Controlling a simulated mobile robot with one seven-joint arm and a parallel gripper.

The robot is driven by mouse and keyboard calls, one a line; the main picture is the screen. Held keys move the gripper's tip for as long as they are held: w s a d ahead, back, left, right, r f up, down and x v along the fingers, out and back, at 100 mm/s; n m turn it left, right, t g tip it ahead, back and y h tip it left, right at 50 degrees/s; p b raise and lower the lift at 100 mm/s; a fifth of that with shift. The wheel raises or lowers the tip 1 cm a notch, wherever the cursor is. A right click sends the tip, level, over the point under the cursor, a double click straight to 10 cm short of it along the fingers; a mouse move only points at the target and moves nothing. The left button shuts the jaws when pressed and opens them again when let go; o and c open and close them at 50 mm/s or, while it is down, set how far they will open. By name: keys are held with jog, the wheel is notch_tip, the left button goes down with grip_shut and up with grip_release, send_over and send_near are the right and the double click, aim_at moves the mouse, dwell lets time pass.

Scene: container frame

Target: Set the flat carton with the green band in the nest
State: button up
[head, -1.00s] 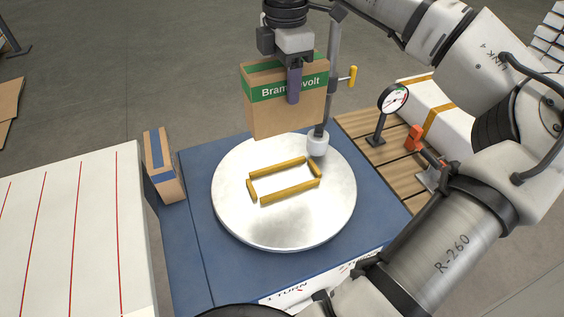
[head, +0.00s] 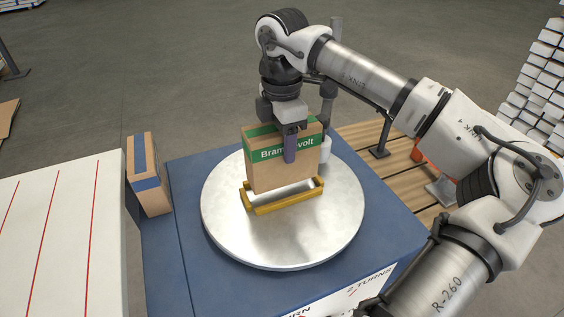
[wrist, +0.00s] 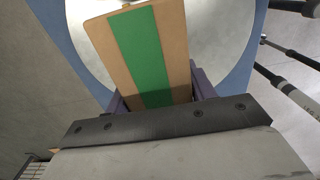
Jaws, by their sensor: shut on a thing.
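The flat carton with the green band (head: 270,174) stands upright in my gripper (head: 290,150), which is shut on its upper edge. Its top and green band also show in the wrist view (wrist: 147,52). The nest is a yellow rectangular frame (head: 288,203) on a round silver turntable (head: 225,232). The carton's lower edge is over the nest, at or just above its far side. The nest's far rail is hidden behind the carton, and I cannot tell whether the carton touches the nest's floor.
A white table with red lines (head: 60,240) is at the left. A grey post (head: 328,100) rises close behind the carton. A slatted wooden pallet (head: 400,170) lies at the right.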

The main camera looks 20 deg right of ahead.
aim_at(282, 156)
jog(key=shift+f+b, duration=1.05)
jog(key=shift+f, duration=0.95)
jog(key=shift+f, duration=0.25)
jog(key=o, duration=1.3)
jog(key=shift+c, duration=0.2)
jog(key=shift+r, duration=0.1)
notch_tip(282, 156, up, 12)
jog(key=shift+r, duration=0.15)
